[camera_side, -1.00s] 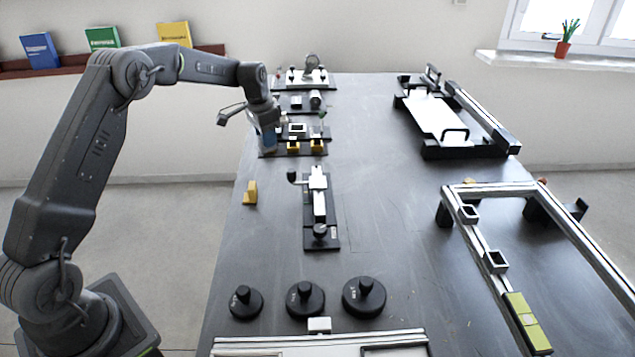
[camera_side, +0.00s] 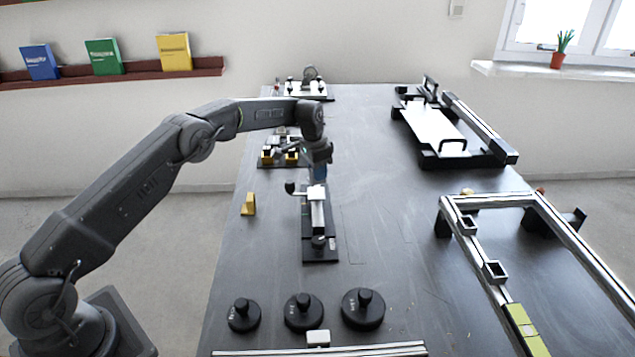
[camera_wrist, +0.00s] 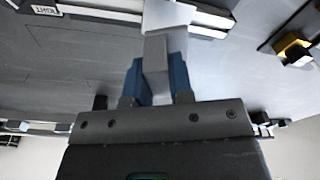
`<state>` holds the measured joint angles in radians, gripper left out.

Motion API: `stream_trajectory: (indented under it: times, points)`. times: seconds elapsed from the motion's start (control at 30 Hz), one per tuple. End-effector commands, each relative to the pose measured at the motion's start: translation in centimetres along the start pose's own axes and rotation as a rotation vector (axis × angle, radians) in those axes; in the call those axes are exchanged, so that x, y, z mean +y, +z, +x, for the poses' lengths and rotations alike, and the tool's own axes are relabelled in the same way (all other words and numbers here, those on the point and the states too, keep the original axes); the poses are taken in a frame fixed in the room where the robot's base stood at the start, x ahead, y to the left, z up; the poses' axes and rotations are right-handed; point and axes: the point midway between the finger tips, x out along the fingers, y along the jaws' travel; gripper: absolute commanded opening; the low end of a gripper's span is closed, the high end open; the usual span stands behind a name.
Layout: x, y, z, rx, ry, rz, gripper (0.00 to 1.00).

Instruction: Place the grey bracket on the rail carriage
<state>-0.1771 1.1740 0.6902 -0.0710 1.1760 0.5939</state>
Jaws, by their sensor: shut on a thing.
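My gripper (camera_side: 317,178) points down over the far end of the rail unit (camera_side: 319,248) in the side view. In the wrist view my gripper (camera_wrist: 157,82) has its blue fingers shut on the grey bracket (camera_wrist: 156,52), which sticks out past the fingertips. The pale rail carriage (camera_side: 314,192) is on the rail just under the gripper in the side view. A pale block, probably the carriage (camera_wrist: 168,14), shows beyond the bracket in the wrist view. I cannot tell whether the bracket touches it. The bracket is not clearly visible in the side view.
A yellow block (camera_side: 248,205) stands left of the rail unit. Three black knobbed discs (camera_side: 303,311) stand in front of it. A station with yellow parts (camera_side: 291,157) lies behind, to the left. The table right of the rail is clear up to the metal frame (camera_side: 483,246).

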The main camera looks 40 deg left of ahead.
Motion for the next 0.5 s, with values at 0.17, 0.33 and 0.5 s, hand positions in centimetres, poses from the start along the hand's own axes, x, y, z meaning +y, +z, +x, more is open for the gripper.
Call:
stream_trajectory:
  times: [0.17, 0.33, 0.5]
  points:
    - [0.0, 0.3, 2.1, -0.003, 0.002, 0.0, 0.0]
    - [0.0, 0.5, 3.9, 0.0, 0.001, 0.001, 0.0]
    - [0.0, 0.5, 3.9, 0.001, 0.0, 0.001, 0.0]
